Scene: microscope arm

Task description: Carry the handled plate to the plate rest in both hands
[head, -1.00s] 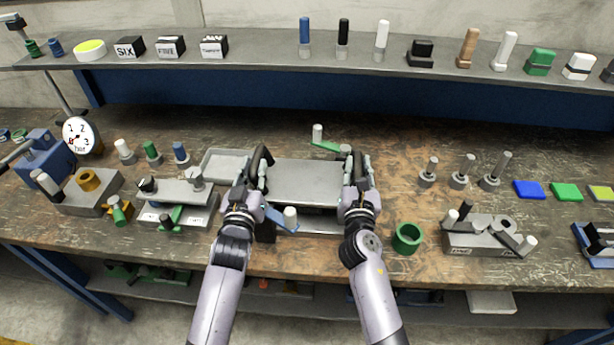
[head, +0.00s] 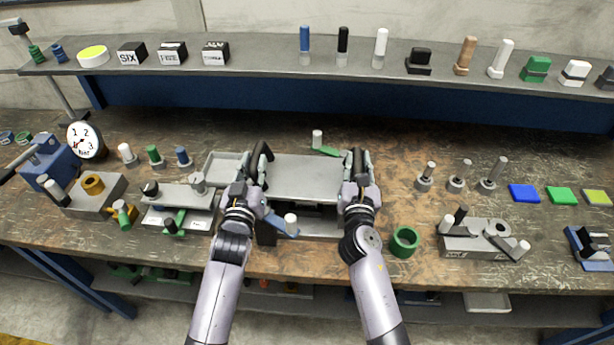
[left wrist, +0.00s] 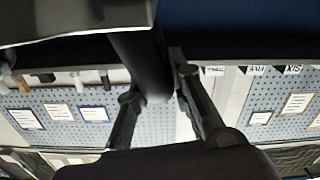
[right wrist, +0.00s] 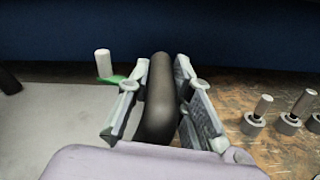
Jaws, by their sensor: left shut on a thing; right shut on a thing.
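The handled plate (head: 306,179) is a flat light-grey tray with a dark upright handle at each side. In the head view it is level, in front of my arms and over the middle of the bench. My left gripper (head: 257,172) is shut on the left handle. My right gripper (head: 357,170) is shut on the right handle, a dark rounded bar (right wrist: 160,103) between its fingers in the right wrist view. A grey structure (head: 312,226) shows partly under the plate's near edge; I cannot tell whether it is the plate rest.
A shallow grey tray (head: 226,166) lies just left of the plate. A green lever with a white peg (head: 317,138) stands behind the plate, partly hidden. A blue piece with a white knob (head: 290,222) is in front. A green ring (head: 404,241) sits at right front.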

